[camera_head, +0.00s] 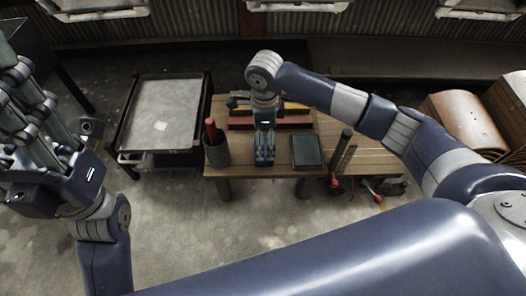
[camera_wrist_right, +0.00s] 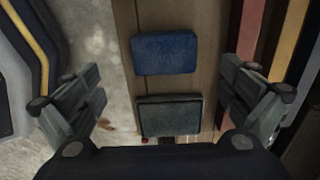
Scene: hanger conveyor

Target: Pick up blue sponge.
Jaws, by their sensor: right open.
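The blue sponge (camera_wrist_right: 165,53) is a dark blue rounded block. It lies flat on the wooden table (camera_wrist_right: 122,30) near its edge, in the upper middle of the right wrist view. My right gripper (camera_head: 264,160) points down over the table in the head view and largely hides the sponge there. In the right wrist view its two fingers are spread wide, with nothing between them in their grasp; the sponge is apart from both. My left gripper (camera_head: 40,120) is raised at the left of the head view; its fingertips are not clear.
A dark green pad (camera_head: 307,151) lies right of my right gripper; it also shows in the wrist view (camera_wrist_right: 170,117). A grey cup (camera_head: 216,153) with a red handle stands left. Red and yellow bars lie behind. A grey cart (camera_head: 165,105) stands left of the table.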

